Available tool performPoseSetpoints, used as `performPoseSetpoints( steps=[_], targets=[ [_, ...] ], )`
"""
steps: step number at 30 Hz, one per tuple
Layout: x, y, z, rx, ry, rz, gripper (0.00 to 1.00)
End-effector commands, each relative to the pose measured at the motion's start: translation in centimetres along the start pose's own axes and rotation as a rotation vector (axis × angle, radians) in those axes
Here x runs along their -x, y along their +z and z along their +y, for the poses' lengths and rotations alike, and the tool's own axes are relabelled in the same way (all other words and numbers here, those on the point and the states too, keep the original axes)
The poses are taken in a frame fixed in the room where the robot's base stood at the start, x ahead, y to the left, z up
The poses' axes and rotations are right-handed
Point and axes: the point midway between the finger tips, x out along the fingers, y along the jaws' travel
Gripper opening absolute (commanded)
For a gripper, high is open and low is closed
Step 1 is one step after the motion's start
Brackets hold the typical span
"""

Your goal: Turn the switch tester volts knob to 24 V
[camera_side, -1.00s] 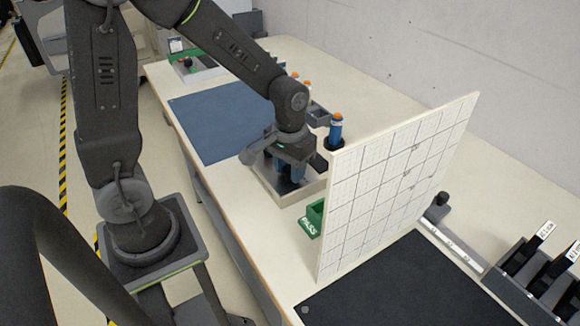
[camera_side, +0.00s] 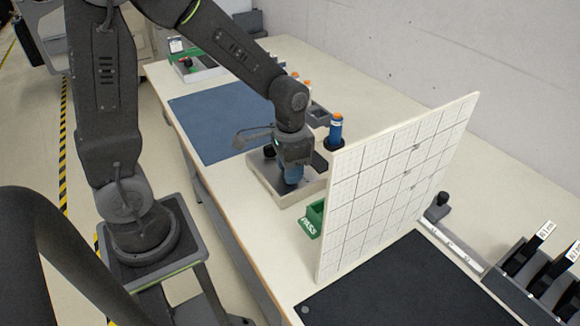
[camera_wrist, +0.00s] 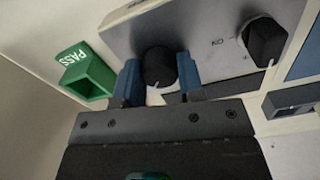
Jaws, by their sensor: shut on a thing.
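The switch tester (camera_side: 270,182) is a low, light box with a grey top panel on the bench. In the wrist view its panel (camera_wrist: 205,30) carries a round black knob (camera_wrist: 158,66) with a white pointer mark at its lower edge. My gripper (camera_wrist: 159,82) points down at the panel, its two blue fingers shut on this knob from either side. A second black knob (camera_wrist: 264,42) sits to the right, clear of the fingers. In the side view my gripper (camera_side: 292,176) hides the held knob. I cannot read its scale.
A green PASS bin (camera_wrist: 88,78) stands close beside the tester. An upright white grid board (camera_side: 395,185) stands to the right in the side view. A blue bottle with an orange top (camera_side: 335,130) is behind. The blue mat (camera_side: 220,120) is clear.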

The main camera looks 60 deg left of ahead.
Motion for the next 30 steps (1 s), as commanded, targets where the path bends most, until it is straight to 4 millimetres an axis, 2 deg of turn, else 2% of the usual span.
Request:
performPoseSetpoints(
  steps=[10,11,18,26,30],
  targets=[
    [0.1,0.0,0.0,-0.007,-0.001,0.002,0.12],
    [0.1,0.0,0.0,-0.007,-0.001,0.002,0.38],
    [0.1,0.0,0.0,-0.005,-0.001,0.001,0.61],
    [0.1,0.0,0.0,-0.004,-0.001,0.001,0.61],
    [1.4,-0.1,0.0,-0.004,-0.002,0.005,0.61]
  ],
)
